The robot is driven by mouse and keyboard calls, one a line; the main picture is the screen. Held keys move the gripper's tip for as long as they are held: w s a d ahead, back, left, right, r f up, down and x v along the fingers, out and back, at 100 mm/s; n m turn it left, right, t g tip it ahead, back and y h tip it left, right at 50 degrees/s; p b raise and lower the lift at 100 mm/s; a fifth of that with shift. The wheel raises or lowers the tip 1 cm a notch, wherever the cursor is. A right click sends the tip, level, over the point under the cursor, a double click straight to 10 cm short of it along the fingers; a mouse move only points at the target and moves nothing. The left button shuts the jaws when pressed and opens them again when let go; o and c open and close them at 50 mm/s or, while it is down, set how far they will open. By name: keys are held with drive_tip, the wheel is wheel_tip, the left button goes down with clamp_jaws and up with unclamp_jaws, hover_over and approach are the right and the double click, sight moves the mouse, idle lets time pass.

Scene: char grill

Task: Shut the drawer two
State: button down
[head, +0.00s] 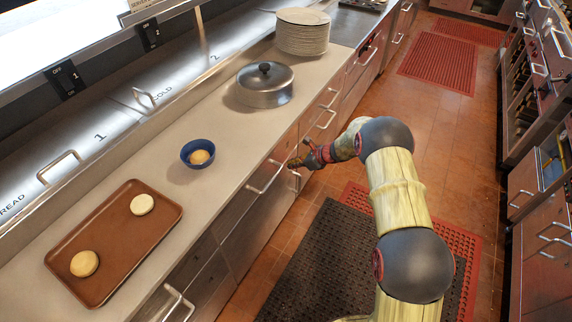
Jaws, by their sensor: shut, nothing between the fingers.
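My gripper (293,164) is shut and empty, beside the cabinet fronts just past the counter edge. It is close to the far end of a long bar handle (266,177) on a drawer front (240,203). I cannot tell whether the fingertips touch the front. The drawer front looks nearly in line with the cabinet, and any small gap is hard to see. No number shows on the drawer fronts, so I cannot tell which is drawer two. Farther drawer handles (327,118) lie beyond my gripper. A nearer handle (178,301) is at the bottom.
The counter (215,130) holds a brown tray (116,241) with two buns, a blue bowl (186,153) with a bun, a domed lid (265,87) and stacked plates (302,35). Dark and red mats (330,262) cover the floor. Ovens (541,65) line the right; the aisle is clear.

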drive_tip(key=p+v, duration=0.2)
drive_tip(key=v, duration=0.7)
drive_tip(key=shift+d+r, duration=0.2)
drive_tip(key=shift+r, duration=0.15)
drive_tip(key=s+r+n+g, duration=0.2)
drive_tip(key=s+n+g, duration=0.2)
drive_tip(key=s+n, duration=0.85)
drive_tip(key=s+d+r+n+t+h, duration=0.2)
drive_tip(key=s+r+n, duration=0.4)
drive_tip(key=s+r, duration=1)
drive_tip(key=s+d+r+n+t+h, duration=0.2)
drive_tip(key=s+r+n+h, duration=0.3)
drive_tip(key=s+r, duration=1.2)
drive_tip(key=shift+d+n+t, duration=0.3)
drive_tip(key=shift+d+n, duration=0.3)
drive_tip(key=shift+n, duration=0.05)
